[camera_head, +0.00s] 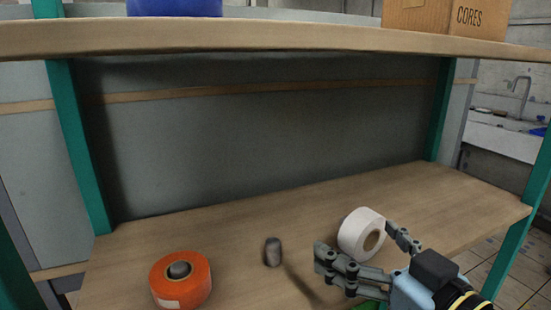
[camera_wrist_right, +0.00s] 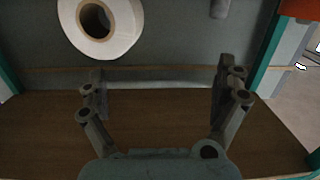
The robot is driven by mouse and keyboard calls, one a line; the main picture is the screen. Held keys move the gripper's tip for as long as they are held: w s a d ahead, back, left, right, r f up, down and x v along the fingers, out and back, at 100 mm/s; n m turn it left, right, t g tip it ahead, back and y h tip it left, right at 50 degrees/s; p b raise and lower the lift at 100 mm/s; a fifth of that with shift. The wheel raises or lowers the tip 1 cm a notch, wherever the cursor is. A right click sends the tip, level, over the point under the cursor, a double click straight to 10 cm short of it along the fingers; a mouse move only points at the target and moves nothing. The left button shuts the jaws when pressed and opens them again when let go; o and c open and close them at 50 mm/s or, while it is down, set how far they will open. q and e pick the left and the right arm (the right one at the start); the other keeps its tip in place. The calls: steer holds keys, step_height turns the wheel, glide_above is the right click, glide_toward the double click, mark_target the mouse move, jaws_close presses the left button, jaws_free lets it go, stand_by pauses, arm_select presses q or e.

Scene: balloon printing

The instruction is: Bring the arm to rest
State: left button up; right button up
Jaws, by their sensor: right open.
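My right gripper (camera_head: 356,243) is at the lower right of the head view, over the lower shelf. Its two fingers are spread apart with nothing between them in the right wrist view (camera_wrist_right: 160,82). A white roll (camera_head: 352,231) with a brown core is just beyond the fingers in the head view. In the right wrist view the white roll (camera_wrist_right: 123,29) is at the upper left, clear of the fingers. My left gripper does not show.
The wooden lower shelf (camera_head: 240,232) holds an orange roll (camera_head: 164,272) around a grey peg and a bare grey peg (camera_head: 273,253). Teal posts (camera_head: 78,150) and the upper shelf (camera_head: 260,38) frame the space. A cardboard box (camera_head: 425,16) and a blue object (camera_head: 174,7) are above.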

steer(key=s+d+f+g+h, duration=0.1)
steer(key=s+d+f+g, duration=0.2)
steer(key=s+f+g, duration=0.6)
steer(key=s+d+f+m+g+h, duration=0.1)
steer(key=s+d+m+g+h, duration=0.4)
steer(key=s+d, duration=0.55)
steer(key=s+d+f+h+b, duration=0.1)
steer(key=s+f+b, duration=0.15)
steer(key=f, duration=1.35)
steer(key=s+d+f+b, duration=0.1)
steer(key=f+b, duration=0.2)
steer(key=f, duration=1.4)
arm_select(q)
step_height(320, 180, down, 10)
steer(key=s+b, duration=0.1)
steer(key=b, duration=0.3)
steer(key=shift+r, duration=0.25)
arm_select(e)
steer(key=s+d+f, duration=0.1)
steer(key=s+f, duration=1.6)
steer(key=f, duration=0.2)
steer(key=shift+s+f+n+g, duration=0.2)
steer(key=shift+s+n+g, duration=0.1)
steer(key=shift+s+g, duration=0.1)
steer(key=shift+d, duration=0.1)
